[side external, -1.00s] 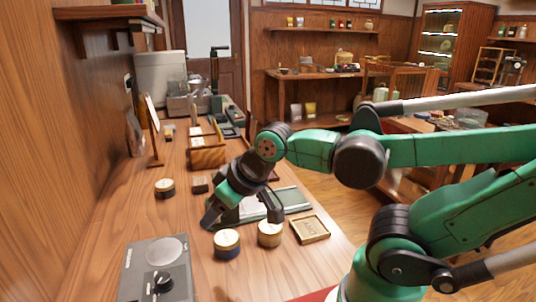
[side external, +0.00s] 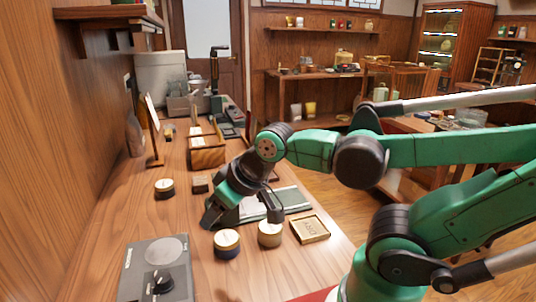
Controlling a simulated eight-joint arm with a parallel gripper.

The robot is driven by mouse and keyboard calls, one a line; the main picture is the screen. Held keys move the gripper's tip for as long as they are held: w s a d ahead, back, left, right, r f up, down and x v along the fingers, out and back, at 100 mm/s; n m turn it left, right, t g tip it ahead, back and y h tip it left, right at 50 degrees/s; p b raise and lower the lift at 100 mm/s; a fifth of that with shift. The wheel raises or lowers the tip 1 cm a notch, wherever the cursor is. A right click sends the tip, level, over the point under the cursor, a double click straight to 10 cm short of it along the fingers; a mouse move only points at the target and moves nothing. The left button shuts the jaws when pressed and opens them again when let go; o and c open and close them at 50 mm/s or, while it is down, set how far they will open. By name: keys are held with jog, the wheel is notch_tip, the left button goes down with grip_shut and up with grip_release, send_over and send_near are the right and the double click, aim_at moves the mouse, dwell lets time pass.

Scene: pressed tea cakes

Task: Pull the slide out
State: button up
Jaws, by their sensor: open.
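A flat green-edged piece with a pale panel (side external: 288,199) lies on the wooden counter, partly hidden behind my gripper; it may be the slide, but I cannot tell for sure. My gripper (side external: 241,217) is low over the counter at the near left end of this piece. Its two dark fingers are spread apart, one to the left and one to the right. I see nothing clearly held between them, and I cannot tell whether the fingers touch the piece.
Two round tins, one dark blue (side external: 227,243) and one tan (side external: 269,233), stand just in front of my gripper. A small wooden tray (side external: 310,229) lies to their right. A grey scale (side external: 157,270) is at front left. Another tin (side external: 164,188) and a wooden rack (side external: 207,157) stand behind.

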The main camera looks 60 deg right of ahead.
jog(key=shift+o, duration=0.2)
jog(key=shift+o, duration=0.4)
jog(key=w+d+f+m+g, duration=0.1)
jog(key=d+m+g, duration=0.1)
jog(key=d, duration=0.5)
jog(key=w+d+f+m+g, duration=0.2)
jog(key=d, duration=0.6)
jog(key=w+d+f+m+g, duration=0.1)
jog(key=d+f+m+g, duration=0.1)
jog(key=d, duration=0.5)
jog(key=shift+w+d+g, duration=0.15)
jog(key=shift+w+g, duration=0.25)
jog(key=shift+g, duration=0.2)
jog(key=shift+d+f, duration=0.15)
jog(key=shift+f, duration=2.7)
grip_shut()
